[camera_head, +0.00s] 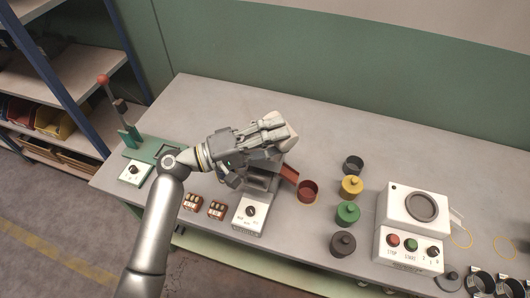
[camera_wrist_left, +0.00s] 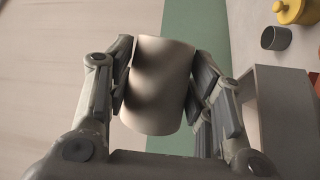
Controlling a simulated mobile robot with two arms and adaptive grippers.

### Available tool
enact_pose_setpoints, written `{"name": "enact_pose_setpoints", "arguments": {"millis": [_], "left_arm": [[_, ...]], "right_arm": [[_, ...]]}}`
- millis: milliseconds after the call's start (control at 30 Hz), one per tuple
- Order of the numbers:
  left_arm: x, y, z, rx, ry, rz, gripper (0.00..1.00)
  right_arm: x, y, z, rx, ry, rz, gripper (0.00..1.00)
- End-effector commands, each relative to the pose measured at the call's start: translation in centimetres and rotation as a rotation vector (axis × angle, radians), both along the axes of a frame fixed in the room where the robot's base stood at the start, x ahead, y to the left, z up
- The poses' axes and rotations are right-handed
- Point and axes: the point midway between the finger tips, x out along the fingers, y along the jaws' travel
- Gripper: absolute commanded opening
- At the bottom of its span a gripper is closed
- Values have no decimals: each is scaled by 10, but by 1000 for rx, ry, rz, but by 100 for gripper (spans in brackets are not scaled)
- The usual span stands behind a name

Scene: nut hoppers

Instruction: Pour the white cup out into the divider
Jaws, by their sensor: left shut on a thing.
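My left gripper (camera_head: 272,134) is shut on the white cup (camera_head: 289,136), with its fingers across the cup's side. The wrist view shows the cup (camera_wrist_left: 158,88) between both fingers (camera_wrist_left: 160,85); its contents do not show. The cup is above and behind what looks like the divider, a grey box with a front knob (camera_head: 249,212) and an open top partly hidden by my gripper. The grey box (camera_wrist_left: 283,105) is at the right of the wrist view, apart from the cup. A red chute (camera_head: 289,174) leads from it towards a red cup (camera_head: 308,190). My right gripper is out of view.
Yellow (camera_head: 351,187), green (camera_head: 347,214) and dark (camera_head: 342,244) lidded pots and an open dark pot (camera_head: 353,165) stand right of the red cup. A white machine (camera_head: 408,235) stands further right. The bench's back (camera_head: 330,120) is clear.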

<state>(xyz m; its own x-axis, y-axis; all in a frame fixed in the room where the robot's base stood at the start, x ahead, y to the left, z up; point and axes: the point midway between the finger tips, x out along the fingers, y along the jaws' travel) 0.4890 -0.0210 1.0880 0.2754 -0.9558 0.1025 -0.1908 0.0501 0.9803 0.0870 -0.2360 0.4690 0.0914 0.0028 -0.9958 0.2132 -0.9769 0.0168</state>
Motion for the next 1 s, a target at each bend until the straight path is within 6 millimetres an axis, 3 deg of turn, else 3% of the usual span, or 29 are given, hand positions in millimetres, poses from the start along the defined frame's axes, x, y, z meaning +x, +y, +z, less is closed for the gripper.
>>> {"name": "enact_pose_setpoints", "arguments": {"millis": [1000], "left_arm": [[3,2,-5,-85,108,-1,25]], "right_arm": [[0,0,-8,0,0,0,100]]}}
